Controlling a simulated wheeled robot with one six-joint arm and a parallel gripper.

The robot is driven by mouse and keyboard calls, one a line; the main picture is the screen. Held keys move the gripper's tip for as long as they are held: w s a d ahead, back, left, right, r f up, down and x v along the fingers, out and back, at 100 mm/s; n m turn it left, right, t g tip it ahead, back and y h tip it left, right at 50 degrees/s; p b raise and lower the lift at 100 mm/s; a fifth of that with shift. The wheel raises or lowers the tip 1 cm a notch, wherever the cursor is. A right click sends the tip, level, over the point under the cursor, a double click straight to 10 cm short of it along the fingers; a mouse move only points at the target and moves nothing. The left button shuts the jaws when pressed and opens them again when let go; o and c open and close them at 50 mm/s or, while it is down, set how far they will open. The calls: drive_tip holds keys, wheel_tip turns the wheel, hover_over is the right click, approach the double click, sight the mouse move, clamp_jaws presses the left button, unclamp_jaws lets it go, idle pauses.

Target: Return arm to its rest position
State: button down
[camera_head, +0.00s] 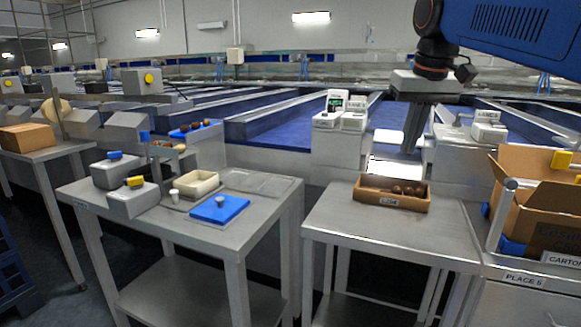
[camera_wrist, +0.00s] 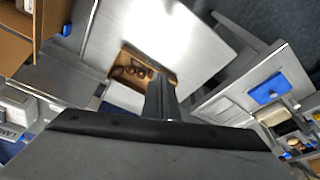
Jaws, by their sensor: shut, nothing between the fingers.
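My gripper (camera_head: 411,146) hangs from my blue arm at the upper right of the head view, pointing down. Its fingers are together with nothing between them. It is above and behind the right steel table (camera_head: 390,234), clear of everything on it. In the wrist view my gripper (camera_wrist: 160,82) shows as a dark narrow shape at the centre. A cardboard tray (camera_head: 405,205) with several dark brown dates sits on that table. The tray also shows just beyond the fingers in the wrist view (camera_wrist: 168,76).
A left steel table (camera_head: 258,212) carries a blue board (camera_head: 232,206), a cream tray (camera_head: 208,179) and grey boxes. An open carton (camera_head: 530,190) stands at the far right. Conveyors and scales (camera_head: 352,120) lie behind. The right table is bare in front of the tray.

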drive_tip(key=s+d+f+t, duration=0.1)
drive_tip(key=s+f, duration=1)
drive_tip(key=f, duration=0.4)
drive_tip(key=s+d+f, duration=0.2)
drive_tip(key=s+f, duration=1)
drive_tip(key=f, duration=0.4)
drive_tip(key=shift+s+f+m+t, duration=0.25)
drive_tip(key=shift+f+m+t, duration=0.05)
drive_tip(key=shift+m+t, duration=0.1)
drive_tip(key=shift+d, duration=0.1)
